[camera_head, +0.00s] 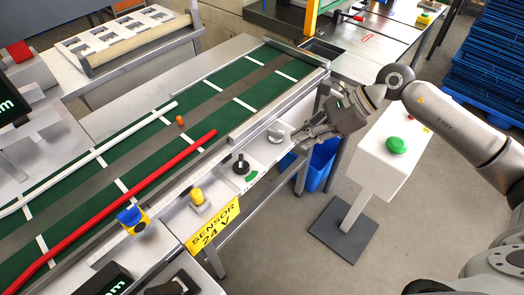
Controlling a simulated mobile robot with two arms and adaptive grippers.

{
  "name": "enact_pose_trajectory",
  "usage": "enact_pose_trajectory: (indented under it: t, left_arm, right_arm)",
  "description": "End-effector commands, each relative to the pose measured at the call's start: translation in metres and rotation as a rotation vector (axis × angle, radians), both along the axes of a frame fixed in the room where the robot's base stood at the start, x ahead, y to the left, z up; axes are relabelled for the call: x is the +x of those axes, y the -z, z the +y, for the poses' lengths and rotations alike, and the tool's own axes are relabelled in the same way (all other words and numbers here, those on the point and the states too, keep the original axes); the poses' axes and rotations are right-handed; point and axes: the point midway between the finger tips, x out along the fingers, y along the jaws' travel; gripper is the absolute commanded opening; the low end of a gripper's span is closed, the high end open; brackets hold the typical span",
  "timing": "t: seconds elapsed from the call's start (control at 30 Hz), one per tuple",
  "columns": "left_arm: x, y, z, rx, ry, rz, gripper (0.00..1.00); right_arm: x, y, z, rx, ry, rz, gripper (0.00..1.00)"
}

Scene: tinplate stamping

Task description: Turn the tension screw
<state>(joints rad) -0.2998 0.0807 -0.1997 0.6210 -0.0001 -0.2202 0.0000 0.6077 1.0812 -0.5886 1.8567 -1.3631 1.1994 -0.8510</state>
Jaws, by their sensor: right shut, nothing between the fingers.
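A round grey knob (276,134) sits on the conveyor's front rail near its right end. A black knob (241,165) with a green mark beside it sits further left on the same rail. No label shows which of these, if either, is the tension screw. My right gripper (298,140) is shut and empty, just right of the grey knob. Its fingers point left toward the knob, and a small gap seems to separate them. The gripper hides part of the rail's end. My left gripper is not in view.
The green conveyor belt (130,140) carries a red rod, a white rod and a small orange piece. A yellow knob (197,196) and a yellow sensor sign (213,226) are on the front side. A pedestal with a green button (396,145) stands right, below my right arm. A blue bin (322,163) sits under the conveyor's end.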

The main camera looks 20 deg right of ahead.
Motion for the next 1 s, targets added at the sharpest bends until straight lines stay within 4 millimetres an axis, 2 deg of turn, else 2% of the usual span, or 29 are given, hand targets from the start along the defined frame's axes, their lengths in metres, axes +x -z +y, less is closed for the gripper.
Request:
enact_pose_trajectory:
  t: [0.17, 0.53, 0.8, 1.0]
  left_arm:
    - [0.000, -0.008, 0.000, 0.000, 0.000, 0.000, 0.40]
    - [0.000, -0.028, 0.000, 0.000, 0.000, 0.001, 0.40]
    - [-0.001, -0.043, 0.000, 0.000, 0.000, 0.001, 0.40]
    - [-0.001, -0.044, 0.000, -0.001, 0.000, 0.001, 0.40]
  right_arm:
    - [0.003, 0.012, 0.015, 0.004, -0.003, 0.002, 0.00]
    - [0.016, 0.066, 0.068, 0.003, -0.001, 0.004, 0.00]
    - [0.025, 0.067, 0.100, 0.000, -0.001, 0.001, 0.00]
    - [0.027, 0.069, 0.106, -0.001, 0.001, 0.001, 0.00]
